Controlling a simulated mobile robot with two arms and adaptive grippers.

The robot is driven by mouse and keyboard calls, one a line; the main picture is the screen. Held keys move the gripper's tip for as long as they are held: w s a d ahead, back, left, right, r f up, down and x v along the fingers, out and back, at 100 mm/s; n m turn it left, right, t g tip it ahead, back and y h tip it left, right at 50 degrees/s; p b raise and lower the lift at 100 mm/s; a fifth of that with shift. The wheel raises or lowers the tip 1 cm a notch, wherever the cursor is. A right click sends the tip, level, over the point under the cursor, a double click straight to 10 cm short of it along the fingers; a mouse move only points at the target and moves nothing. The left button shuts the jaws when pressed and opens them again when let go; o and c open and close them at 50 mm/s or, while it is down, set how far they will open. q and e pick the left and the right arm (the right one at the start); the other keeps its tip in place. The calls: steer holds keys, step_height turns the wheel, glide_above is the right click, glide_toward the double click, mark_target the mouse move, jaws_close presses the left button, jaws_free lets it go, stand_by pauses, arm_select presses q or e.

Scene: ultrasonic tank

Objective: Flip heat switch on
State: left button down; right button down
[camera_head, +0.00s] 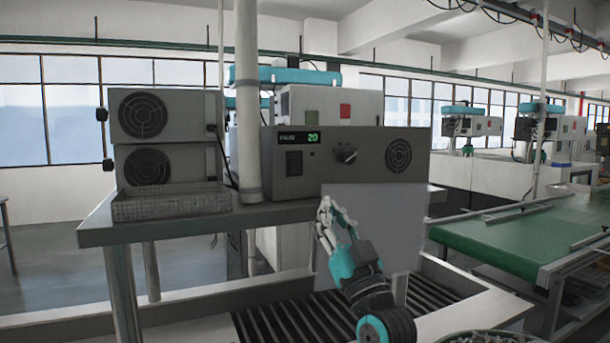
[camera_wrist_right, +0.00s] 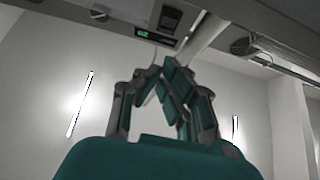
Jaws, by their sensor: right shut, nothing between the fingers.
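A grey control box (camera_head: 350,180) stands on the metal shelf. Its front has a small green display (camera_head: 299,138) reading 20, a dark rocker switch (camera_head: 294,162) below that, a round knob (camera_head: 346,155) and a round grille. Whether the switch is on or off is too small to tell. My right gripper (camera_head: 325,204) is shut and empty, fingers up, below and right of the switch, apart from it. My left gripper is not in view.
The metal shelf (camera_head: 160,229) juts out under the box. Two stacked fan units (camera_head: 168,116) and a wire basket (camera_head: 172,204) stand at left. A white pipe (camera_head: 247,100) rises just left of the box. A green conveyor (camera_head: 510,230) runs at right.

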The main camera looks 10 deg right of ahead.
steer(key=p, duration=0.4)
glide_toward(298, 159)
step_height(298, 159, up, 4)
steer(key=w, duration=0.1)
steer(key=w+p, duration=0.1)
steer(key=w, duration=0.1)
steer(key=shift+a+f, duration=0.2)
steer(key=shift+a, duration=0.2)
steer(key=shift+w+f, duration=0.2)
steer(key=shift+w, duration=0.25)
